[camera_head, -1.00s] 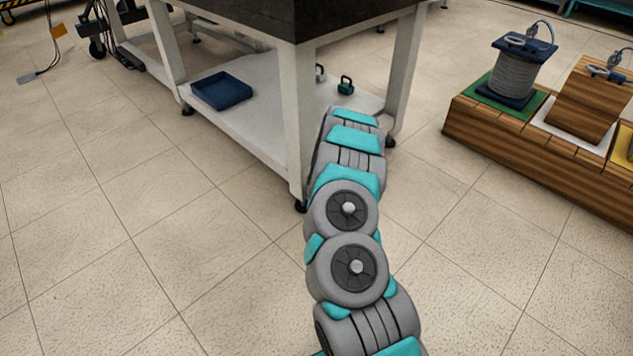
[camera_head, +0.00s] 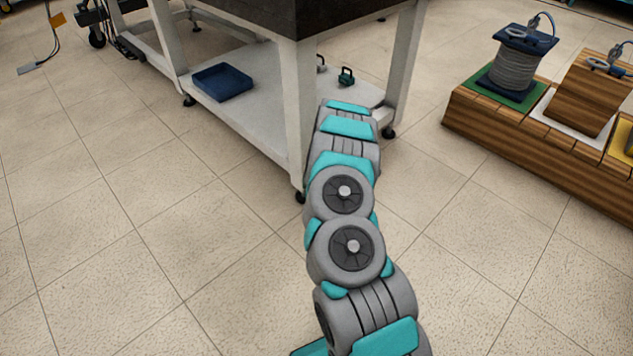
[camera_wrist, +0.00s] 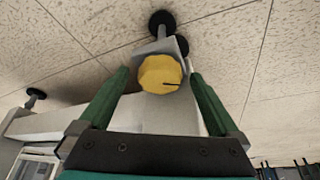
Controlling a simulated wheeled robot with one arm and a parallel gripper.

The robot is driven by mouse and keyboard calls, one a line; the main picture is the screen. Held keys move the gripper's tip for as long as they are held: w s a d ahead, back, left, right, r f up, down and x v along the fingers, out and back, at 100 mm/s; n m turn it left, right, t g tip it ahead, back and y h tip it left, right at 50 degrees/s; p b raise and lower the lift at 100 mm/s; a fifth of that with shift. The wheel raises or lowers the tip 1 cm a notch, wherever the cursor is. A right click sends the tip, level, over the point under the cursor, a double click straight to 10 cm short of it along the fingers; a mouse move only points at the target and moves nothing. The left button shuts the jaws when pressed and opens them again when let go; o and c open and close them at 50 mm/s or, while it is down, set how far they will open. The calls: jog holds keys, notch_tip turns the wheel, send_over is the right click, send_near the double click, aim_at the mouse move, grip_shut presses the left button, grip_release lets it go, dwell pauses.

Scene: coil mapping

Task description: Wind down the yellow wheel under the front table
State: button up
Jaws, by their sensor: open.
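The yellow wheel (camera_wrist: 160,75) is a faceted knob with a dark mark on its right side. In the wrist view it sits near the table's corner, close to a black foot (camera_wrist: 162,22). My gripper (camera_wrist: 158,80) is open, with one green finger on each side of the wheel and gaps between fingers and wheel. I cannot tell how deep the fingers reach. In the head view the front table (camera_head: 290,120) has a dark top and white legs. My arm extends to its front corner and hides the wheel and the gripper.
A blue tray (camera_head: 222,83) and a small green weight (camera_head: 346,77) lie on the table's lower shelf. A wooden stand (camera_head: 480,125) with a grey cable spool (camera_head: 514,70) stands at the right.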

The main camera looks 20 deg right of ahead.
jog(key=p+v, duration=0.1)
jog(key=v, duration=0.6)
jog(key=shift+r+p, duration=0.3)
jog(key=shift+r, duration=0.1)
jog(key=shift+s, duration=0.1)
